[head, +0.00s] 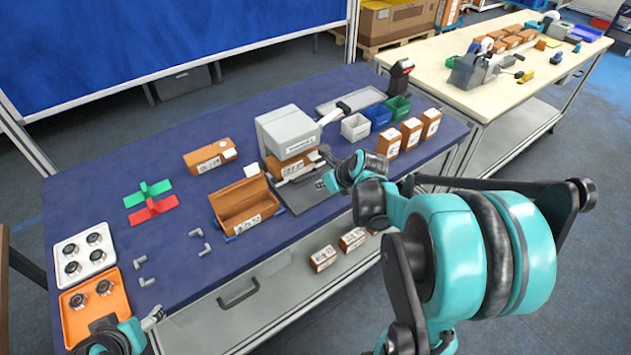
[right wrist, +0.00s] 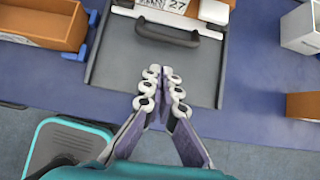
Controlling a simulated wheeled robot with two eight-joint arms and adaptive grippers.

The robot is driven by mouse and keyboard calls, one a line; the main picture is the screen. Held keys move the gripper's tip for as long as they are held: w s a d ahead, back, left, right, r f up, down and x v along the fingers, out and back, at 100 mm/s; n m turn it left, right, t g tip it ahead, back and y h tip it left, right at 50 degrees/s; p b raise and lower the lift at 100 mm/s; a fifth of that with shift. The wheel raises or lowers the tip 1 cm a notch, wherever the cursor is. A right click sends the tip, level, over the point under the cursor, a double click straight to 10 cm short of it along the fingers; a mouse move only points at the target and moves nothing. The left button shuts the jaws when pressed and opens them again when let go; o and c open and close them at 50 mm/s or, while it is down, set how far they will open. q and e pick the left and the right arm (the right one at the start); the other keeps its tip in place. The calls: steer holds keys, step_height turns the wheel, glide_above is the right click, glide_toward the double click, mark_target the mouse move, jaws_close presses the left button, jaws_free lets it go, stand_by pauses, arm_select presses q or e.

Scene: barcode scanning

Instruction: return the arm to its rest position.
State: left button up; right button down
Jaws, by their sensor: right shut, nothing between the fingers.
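My right gripper (right wrist: 162,88) is empty in the right wrist view, its fingertips together. In the head view my right arm reaches in from the right, and the right gripper (head: 329,164) is small beside the grey-white machine (head: 287,130). My left gripper (head: 153,319) shows only partly at the lower left, near the orange tray (head: 75,325); its jaws are not clear.
An open brown box (head: 240,205) stands left of the plate. Several closed brown boxes and small bins stand at the right of the blue table (head: 100,185). A second table (head: 440,70) is behind at the right. Floor is free at the far right.

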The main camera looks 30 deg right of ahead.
steer(key=p+v, duration=0.3)
steer(key=v, duration=0.5)
steer(key=shift+r, duration=0.3)
